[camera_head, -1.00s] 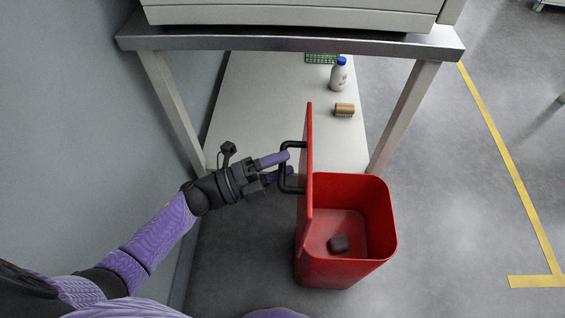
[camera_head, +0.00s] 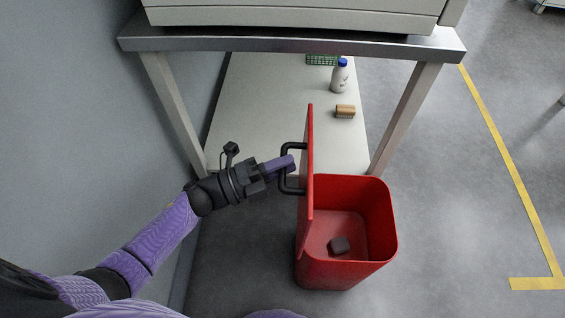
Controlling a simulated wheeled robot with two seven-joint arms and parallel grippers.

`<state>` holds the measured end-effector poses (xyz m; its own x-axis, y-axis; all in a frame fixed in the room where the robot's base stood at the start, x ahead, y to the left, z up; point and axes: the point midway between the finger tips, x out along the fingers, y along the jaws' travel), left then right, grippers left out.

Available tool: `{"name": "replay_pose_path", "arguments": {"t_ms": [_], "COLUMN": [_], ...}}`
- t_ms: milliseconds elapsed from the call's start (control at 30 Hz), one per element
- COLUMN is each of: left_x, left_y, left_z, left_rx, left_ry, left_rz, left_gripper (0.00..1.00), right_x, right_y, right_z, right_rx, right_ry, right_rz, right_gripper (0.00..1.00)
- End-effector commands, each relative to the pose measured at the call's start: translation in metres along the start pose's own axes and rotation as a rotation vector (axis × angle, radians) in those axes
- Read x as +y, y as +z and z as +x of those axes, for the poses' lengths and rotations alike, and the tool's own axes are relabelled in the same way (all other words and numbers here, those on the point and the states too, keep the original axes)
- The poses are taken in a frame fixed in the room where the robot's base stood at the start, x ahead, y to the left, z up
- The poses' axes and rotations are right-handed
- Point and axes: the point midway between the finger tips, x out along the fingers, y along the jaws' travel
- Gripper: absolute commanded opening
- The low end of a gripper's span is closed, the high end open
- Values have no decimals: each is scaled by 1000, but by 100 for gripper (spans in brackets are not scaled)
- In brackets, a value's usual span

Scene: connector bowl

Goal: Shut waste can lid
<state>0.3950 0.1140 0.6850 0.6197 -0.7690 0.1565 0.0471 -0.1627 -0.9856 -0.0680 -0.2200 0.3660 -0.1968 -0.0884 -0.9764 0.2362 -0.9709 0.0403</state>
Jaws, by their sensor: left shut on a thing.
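The red waste can (camera_head: 377,222) stands on the floor, open at the top, with a dark block (camera_head: 339,245) inside on its bottom. Its red lid (camera_head: 309,165) stands upright on the left side of the can. A black handle (camera_head: 285,168) sticks out from the lid's left face. My left gripper (camera_head: 285,165) is at the handle from the left, its purple fingers shut on the handle bar. My right gripper is not in view.
A metal-edged table (camera_head: 290,43) stands behind the can, with a pale lower shelf (camera_head: 262,110). On the shelf are a white bottle (camera_head: 339,77) with a blue cap, a brown roll (camera_head: 345,111) and a green rack (camera_head: 321,60). Floor to the right is clear.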

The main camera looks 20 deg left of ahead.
Motion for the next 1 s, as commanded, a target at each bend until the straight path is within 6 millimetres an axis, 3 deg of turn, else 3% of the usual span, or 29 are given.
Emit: {"name": "replay_pose_path", "arguments": {"t_ms": [1000], "left_x": [0], "left_y": [0], "left_z": [0], "left_rx": [0], "left_ry": [5], "left_rz": [1], "left_gripper": [0], "right_x": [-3], "right_y": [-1], "right_z": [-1], "right_rx": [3], "right_ry": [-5], "right_rz": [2], "right_gripper": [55]}}
